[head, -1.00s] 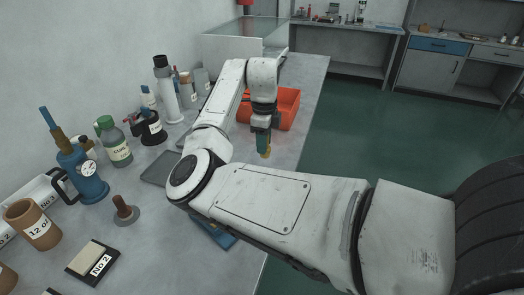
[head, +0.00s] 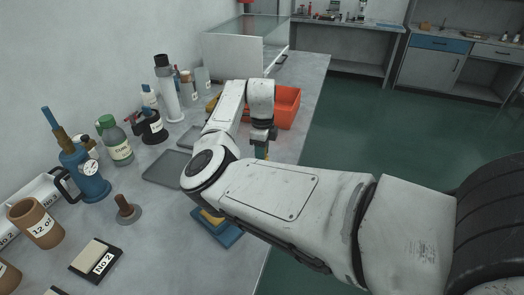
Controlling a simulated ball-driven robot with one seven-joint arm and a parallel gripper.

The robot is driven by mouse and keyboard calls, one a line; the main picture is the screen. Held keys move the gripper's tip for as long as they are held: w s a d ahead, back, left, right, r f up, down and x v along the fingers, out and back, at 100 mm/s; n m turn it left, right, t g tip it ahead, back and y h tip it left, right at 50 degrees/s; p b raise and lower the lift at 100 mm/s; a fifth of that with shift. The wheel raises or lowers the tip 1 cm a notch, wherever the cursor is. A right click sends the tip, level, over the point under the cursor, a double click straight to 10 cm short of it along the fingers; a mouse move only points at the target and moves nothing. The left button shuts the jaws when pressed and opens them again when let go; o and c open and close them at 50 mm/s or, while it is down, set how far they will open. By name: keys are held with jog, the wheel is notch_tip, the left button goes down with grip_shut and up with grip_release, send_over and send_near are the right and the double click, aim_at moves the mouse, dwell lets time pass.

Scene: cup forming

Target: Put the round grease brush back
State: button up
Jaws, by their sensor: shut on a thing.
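My gripper (head: 262,139) points down over the bench, just in front of the orange bin. It is shut on a small green thing with a yellowish lower end, which seems to be the round grease brush (head: 261,152). My arm partly hides it, and I cannot tell whether its lower end touches the bench.
The orange bin (head: 286,107) stands behind my gripper. A flat grey tray (head: 165,169) lies left of my arm. A blue tray (head: 229,238) with a yellow thing lies partly under my arm. Bottles, a blue gauge pump (head: 87,176) and a brown-handled tool (head: 126,208) stand at left.

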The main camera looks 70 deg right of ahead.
jog(key=o, duration=1)
jog(key=shift+o, duration=0.2)
notch_tip(320, 180, up, 12)
jog(key=shift+r+b, duration=0.15)
jog(key=shift+b, duration=0.35)
